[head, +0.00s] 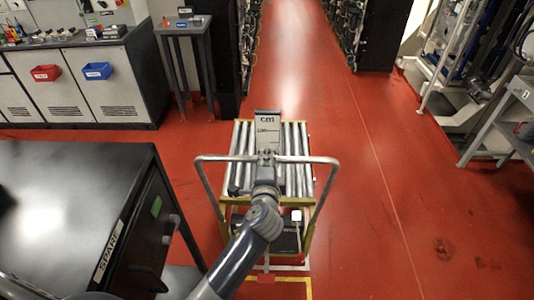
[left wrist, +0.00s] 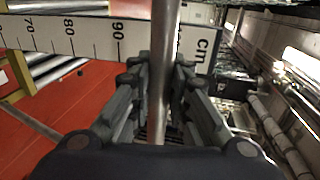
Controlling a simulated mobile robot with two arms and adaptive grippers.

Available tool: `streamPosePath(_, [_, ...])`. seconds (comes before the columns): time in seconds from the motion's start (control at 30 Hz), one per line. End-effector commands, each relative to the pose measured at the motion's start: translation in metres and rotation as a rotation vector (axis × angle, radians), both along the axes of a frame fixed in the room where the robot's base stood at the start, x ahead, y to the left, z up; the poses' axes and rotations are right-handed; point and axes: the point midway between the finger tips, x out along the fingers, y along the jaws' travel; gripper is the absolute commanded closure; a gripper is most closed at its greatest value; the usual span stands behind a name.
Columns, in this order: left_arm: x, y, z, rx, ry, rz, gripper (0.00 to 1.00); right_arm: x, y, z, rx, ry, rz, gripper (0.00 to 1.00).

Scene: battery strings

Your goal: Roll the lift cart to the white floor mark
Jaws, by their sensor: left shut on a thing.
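The lift cart (head: 243,200) stands on the red floor in the middle of the head view, with a roller top, yellow frame and upright cm scale (head: 267,122). My left gripper (head: 266,158) is shut on the middle of the cart's metal push handle (head: 222,158). In the left wrist view the fingers (left wrist: 160,80) lie on both sides of the handle bar (left wrist: 165,30), with the scale (left wrist: 90,38) behind it. My right gripper is out of view.
A black table (head: 70,215) labelled SPARE stands close on the left. A grey stand (head: 185,30) and cabinets (head: 90,80) are farther left. Racks (head: 365,30) flank a clear red aisle (head: 295,60) ahead. Grey steps (head: 505,120) stand at right; the floor between is free.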

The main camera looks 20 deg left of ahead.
Motion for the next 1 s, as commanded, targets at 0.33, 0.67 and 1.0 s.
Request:
streamPosePath(0.33, [0.001,0.001,0.001,0.001,-0.003,0.001,0.63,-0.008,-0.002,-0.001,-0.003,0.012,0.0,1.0])
streamPosePath(0.67, [-0.015,-0.004,0.004,0.0,-0.002,0.0,0.63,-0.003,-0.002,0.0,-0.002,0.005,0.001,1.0])
streamPosePath(1.0, [-0.078,-0.022,0.015,-0.001,0.001,0.0,0.63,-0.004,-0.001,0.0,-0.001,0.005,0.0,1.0])
